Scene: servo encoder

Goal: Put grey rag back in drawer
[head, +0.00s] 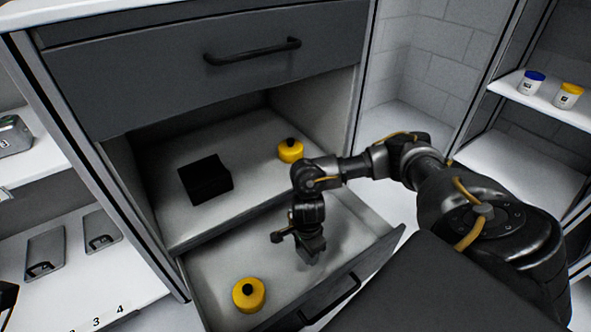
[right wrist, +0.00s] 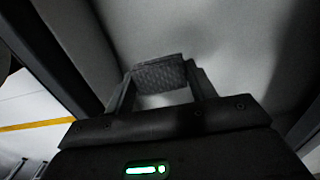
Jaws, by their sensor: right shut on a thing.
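My right gripper (head: 309,248) points down over the open lower drawer (head: 220,265). It is shut on the grey rag (right wrist: 160,75), a small textured dark-grey piece between the fingertips in the right wrist view. Pale drawer surface shows behind the rag; I cannot tell whether the rag touches it. In the head view the rag is hard to tell from the dark gripper. My left gripper is not clearly in view.
Above, an open compartment holds a black box (head: 205,179) and another yellow container (head: 290,150). A closed grey drawer (head: 200,65) is higher up. Shelves flank the cabinet.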

